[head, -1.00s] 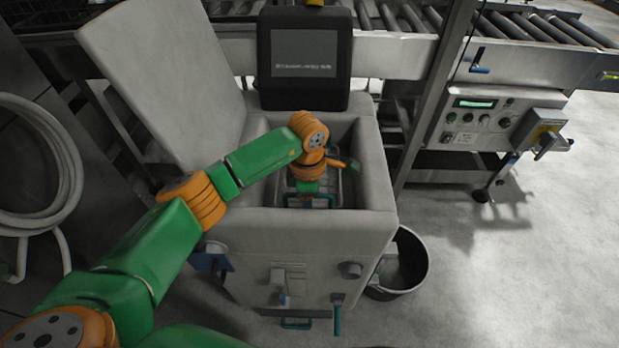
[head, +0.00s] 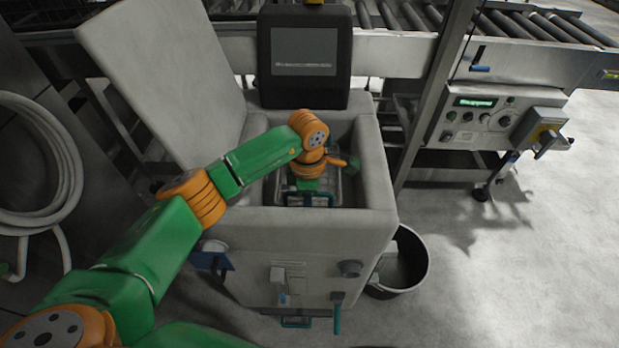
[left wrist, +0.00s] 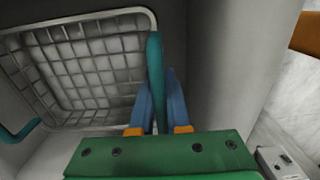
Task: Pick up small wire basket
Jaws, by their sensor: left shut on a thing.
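The small wire basket (head: 342,190) is inside the open tub of the grey machine (head: 255,222), partly hidden behind my left arm in the head view. In the left wrist view the basket (left wrist: 88,68) shows as a pale wire mesh with a teal handle at each of two sides. My left gripper (left wrist: 160,84) has its blue fingers shut on the near teal handle (left wrist: 155,58). In the head view the gripper (head: 306,194) is down in the tub, mostly hidden by its own wrist. My right gripper is not in view.
The machine's lid (head: 165,75) stands open on the left. A dark screen (head: 304,52) rises behind the tub. The tub walls surround the basket closely. A black bucket (head: 402,265) stands on the floor at right. A control panel (head: 480,120) is further right, with clear floor before it.

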